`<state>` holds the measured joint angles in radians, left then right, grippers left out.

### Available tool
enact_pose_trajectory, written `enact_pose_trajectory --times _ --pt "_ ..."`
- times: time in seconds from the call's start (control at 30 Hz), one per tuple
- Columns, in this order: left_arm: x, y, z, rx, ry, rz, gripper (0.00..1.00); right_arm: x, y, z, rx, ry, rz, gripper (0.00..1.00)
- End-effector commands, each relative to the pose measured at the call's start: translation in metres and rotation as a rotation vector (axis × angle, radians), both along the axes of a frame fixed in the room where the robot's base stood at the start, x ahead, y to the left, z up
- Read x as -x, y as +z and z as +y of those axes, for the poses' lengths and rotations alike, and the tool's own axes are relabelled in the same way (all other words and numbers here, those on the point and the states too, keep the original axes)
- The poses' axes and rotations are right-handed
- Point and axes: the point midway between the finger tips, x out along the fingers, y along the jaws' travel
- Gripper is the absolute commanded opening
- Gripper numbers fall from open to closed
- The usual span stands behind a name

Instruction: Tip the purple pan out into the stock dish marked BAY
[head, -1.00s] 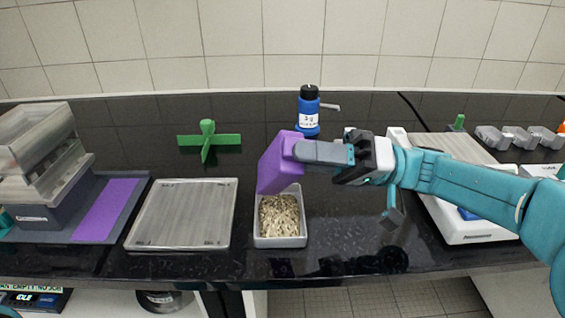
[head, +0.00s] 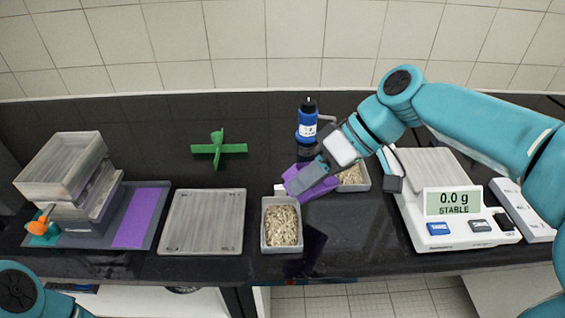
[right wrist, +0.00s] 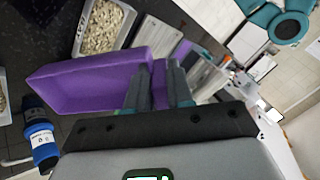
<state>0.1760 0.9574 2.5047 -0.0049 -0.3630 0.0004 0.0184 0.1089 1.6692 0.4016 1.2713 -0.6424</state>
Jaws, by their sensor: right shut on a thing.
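The purple pan (head: 323,188) is in my right gripper (head: 306,177), held in the air just right of and behind the front stock dish. In the right wrist view the pan (right wrist: 85,84) shows its smooth purple inside, with no flakes seen in it; the fingers (right wrist: 158,85) are shut on its edge. The front dish (head: 265,235) is white and holds pale flakes. A second dish (head: 364,183) with similar flakes stands behind, partly hidden by my arm. A dish with a label (right wrist: 79,40) shows in the wrist view, but I cannot read it surely. My left gripper is out of view.
A grey square plate (head: 202,222) lies left of the front dish. A green cross-shaped piece (head: 218,148) and a blue bottle (head: 307,122) stand behind. A scale (head: 450,225) at right reads 0.0 g.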

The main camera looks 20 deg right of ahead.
Motion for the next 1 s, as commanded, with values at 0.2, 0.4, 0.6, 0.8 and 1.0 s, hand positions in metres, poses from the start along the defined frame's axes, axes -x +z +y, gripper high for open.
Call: enact_pose_trajectory --times 0.2,0.4,0.6,0.8,1.0 --pt "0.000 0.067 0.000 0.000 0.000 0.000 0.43 0.001 0.021 0.003 0.286 0.008 0.043 0.00" --pt "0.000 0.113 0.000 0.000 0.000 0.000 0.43 0.001 0.027 0.004 0.574 0.012 0.084 0.00" --pt "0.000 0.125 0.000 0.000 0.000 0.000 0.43 0.000 0.021 0.001 0.749 0.004 0.110 0.00" --pt "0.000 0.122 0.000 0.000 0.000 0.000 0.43 0.000 0.019 0.000 0.752 -0.001 0.111 0.00" --pt "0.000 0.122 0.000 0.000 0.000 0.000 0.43 0.000 0.019 0.000 0.751 0.001 0.111 0.00"
